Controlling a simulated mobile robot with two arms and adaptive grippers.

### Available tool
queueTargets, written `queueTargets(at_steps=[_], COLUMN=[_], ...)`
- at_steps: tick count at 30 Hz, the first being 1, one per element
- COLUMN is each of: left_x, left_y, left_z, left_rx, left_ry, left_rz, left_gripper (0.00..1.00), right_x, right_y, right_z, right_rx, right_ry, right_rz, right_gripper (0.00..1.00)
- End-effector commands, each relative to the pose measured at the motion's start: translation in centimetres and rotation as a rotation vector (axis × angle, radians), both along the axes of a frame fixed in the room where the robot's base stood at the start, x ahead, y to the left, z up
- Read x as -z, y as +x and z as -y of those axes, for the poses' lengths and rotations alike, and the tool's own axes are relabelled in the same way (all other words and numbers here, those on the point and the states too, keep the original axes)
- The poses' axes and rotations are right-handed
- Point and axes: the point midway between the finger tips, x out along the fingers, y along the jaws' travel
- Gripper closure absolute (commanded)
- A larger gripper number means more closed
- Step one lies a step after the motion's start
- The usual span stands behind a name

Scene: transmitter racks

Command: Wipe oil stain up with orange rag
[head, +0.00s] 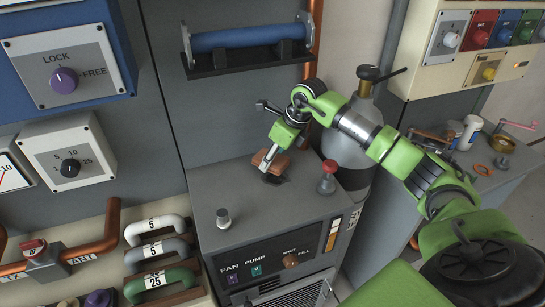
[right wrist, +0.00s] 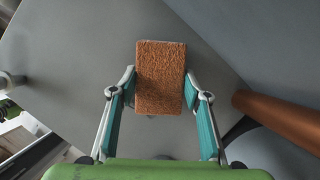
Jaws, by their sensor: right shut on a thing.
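The orange-brown rag (head: 264,159) is a small block-shaped pad over the grey cabinet top in the head view. In the right wrist view the rag (right wrist: 160,75) sits upright between the fingers. My right gripper (head: 275,154) is shut on it; its teal-padded fingers (right wrist: 158,88) flank the rag's lower part. A dark patch (head: 272,179), likely the oil stain, shows on the cabinet top just below the rag. Most of the patch is hidden, and I cannot tell whether the rag touches the surface. My left gripper is not in view.
The cabinet top (head: 215,180) also bears a grey knob (head: 223,218) and a red-topped fitting (head: 327,177). A grey cylinder (head: 347,140) stands behind on the right. A blue handle bar (head: 235,38) and a copper pipe (head: 312,40) are on the wall behind.

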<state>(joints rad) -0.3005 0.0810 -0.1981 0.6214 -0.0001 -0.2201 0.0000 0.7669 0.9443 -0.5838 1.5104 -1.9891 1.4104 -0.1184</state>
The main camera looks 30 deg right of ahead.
Motion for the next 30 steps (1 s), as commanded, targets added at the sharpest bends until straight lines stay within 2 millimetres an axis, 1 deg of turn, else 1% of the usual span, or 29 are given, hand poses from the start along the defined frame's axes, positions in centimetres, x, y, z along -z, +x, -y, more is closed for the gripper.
queueTargets(at_steps=[8,30], left_x=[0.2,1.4], left_y=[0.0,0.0], left_z=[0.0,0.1], left_rx=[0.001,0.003], left_ry=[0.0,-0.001], left_rz=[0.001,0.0], left_gripper=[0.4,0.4], right_x=[0.2,1.8], right_y=[0.0,0.0], right_z=[0.0,0.0], right_rx=[-0.001,0.0], right_ry=[0.0,0.0], right_rz=[0.0,-0.001], right_gripper=[0.73,0.73])
